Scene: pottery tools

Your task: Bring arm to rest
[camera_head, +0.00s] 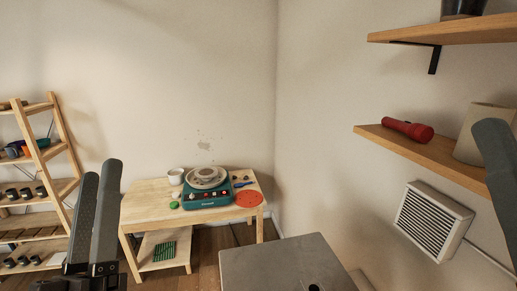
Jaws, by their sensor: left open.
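My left gripper (101,178) is at the lower left, its two dark fingers pointing up with a narrow gap between them. It is open and nothing shows between the fingers. It appears in front of the left end of the wooden table (150,201), and no contact shows. One dark finger of my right gripper (492,135) shows at the right edge, in front of the shelf area. The rest of it is out of frame, so its opening cannot be told.
A teal pottery wheel (205,199), a white cup (175,177) and a red disc (249,199) are on the table. A shelf (450,164) holds a red flashlight (408,130). A wooden rack (62,150) stands left. A grey surface (270,265) is in front.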

